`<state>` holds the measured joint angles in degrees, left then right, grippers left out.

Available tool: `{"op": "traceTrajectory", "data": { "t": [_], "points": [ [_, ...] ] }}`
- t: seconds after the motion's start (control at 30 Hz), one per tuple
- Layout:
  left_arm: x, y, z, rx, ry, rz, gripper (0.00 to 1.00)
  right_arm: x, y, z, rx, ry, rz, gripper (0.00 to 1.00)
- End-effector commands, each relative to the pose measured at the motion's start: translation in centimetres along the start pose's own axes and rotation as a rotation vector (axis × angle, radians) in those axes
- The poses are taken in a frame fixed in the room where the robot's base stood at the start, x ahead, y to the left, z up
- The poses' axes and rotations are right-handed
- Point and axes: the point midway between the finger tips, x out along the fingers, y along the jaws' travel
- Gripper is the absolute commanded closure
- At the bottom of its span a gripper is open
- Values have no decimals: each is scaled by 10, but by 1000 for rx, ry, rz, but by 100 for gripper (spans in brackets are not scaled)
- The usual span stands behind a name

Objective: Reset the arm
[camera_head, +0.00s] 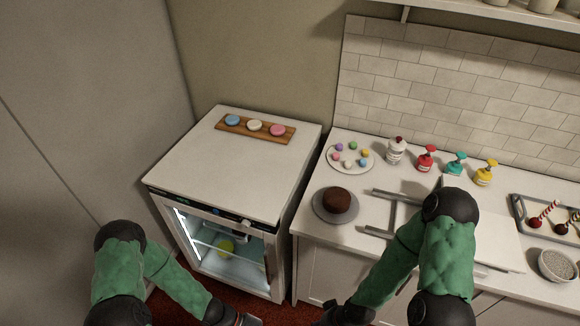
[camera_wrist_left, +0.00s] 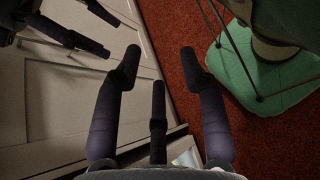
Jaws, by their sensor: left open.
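My left gripper (camera_head: 236,321) shows at the bottom edge of the head view, partly cut off, in front of the small fridge. In the left wrist view its dark fingers (camera_wrist_left: 160,65) are spread apart with nothing between them, above the red floor. My right gripper (camera_head: 335,316) is at the bottom edge of the head view, mostly cut off, in front of the counter cabinets. Its dark fingers also show at the upper left of the left wrist view (camera_wrist_left: 85,27), apart and with nothing seen between them.
On top is a wooden board (camera_head: 236,125) with round cakes.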

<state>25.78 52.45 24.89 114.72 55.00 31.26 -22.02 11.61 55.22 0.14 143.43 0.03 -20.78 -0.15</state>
Motion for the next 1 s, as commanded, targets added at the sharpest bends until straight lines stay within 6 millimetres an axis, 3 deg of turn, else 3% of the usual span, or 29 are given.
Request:
{"op": "traceTrajectory", "data": {
  "t": [0.1,0.23,0.4,0.6,1.0],
  "points": [
    [-3,-35,-16,149,134,-199,58,8,3,0,0,0,0,51],
    [-16,-50,-40,341,300,-343,58,15,5,-1,0,0,0,51],
    [-33,-34,-62,606,495,-404,58,22,8,-1,0,0,0,51],
    [-40,-4,-63,804,615,-370,58,26,9,-1,0,0,0,51],
    [-41,4,-62,848,637,-354,58,26,9,-1,0,0,0,51]
  ]
}}
